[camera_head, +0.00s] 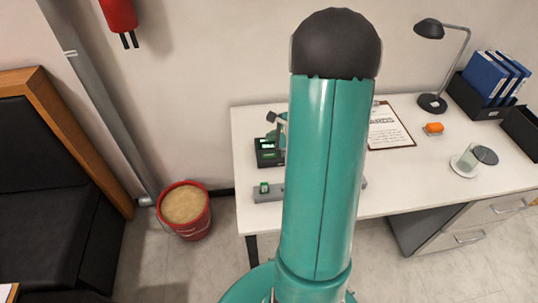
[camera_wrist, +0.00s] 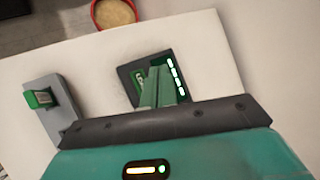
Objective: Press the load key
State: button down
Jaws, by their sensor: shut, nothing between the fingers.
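A dark device (camera_wrist: 128,75) lies on the white desk and has a green-lit panel and a column of bright marks at its right. It is also in the head view (camera_head: 266,160), left of my arm. My gripper (camera_wrist: 156,75) is shut and empty, its green fingertips in front of the device's face and covering part of it. I cannot tell whether they touch it. A grey bar (camera_wrist: 60,110) with a green block (camera_wrist: 40,98) lies left of it; the bar also shows in the head view (camera_head: 272,194). I cannot make out which part is the load key.
My arm hides the desk's middle in the head view. A clipboard (camera_head: 388,126), an orange object (camera_head: 434,128), a glass jar (camera_head: 468,160), a lamp (camera_head: 432,102) and blue binders (camera_head: 486,76) are at the right. A red bucket (camera_head: 198,226) stands on the floor left of the desk.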

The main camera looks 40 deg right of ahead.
aim_at(272, 156)
jog(key=shift+f, duration=3.05)
jog(key=shift+f, duration=0.45)
jog(key=shift+f, duration=0.4)
jog(key=shift+r, duration=0.85)
jog(key=shift+r, duration=0.1)
jog(key=shift+r, duration=2.4)
